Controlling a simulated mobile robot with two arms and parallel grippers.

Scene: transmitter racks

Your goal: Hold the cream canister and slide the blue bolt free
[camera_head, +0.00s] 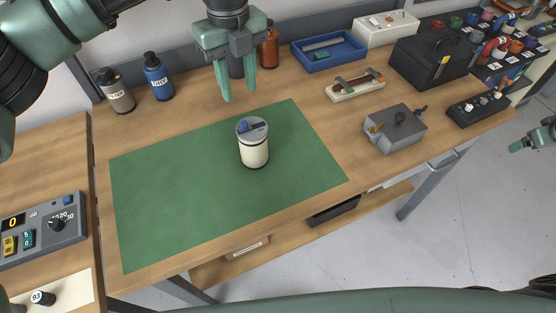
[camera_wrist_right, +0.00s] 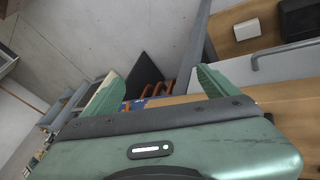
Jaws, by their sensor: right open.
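The cream canister (camera_head: 254,149) stands upright on the green mat (camera_head: 190,190), with a grey lid. The blue bolt (camera_head: 243,126) lies on top of that lid, by a dark part. My left gripper (camera_head: 238,92) hangs above and behind the canister, fingers pointing down, apart and empty, not touching it. My right gripper (camera_head: 532,143) is at the far right edge of the head view, away from the table and partly cut off. In the right wrist view its fingers (camera_wrist_right: 157,90) are spread with nothing between them.
Behind the mat stand a grey bottle (camera_head: 116,91), a blue bottle (camera_head: 158,77) and a brown bottle (camera_head: 269,49). A blue tray (camera_head: 329,69), a black box (camera_head: 434,58) and a grey block device (camera_head: 395,130) occupy the right side. The mat around the canister is clear.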

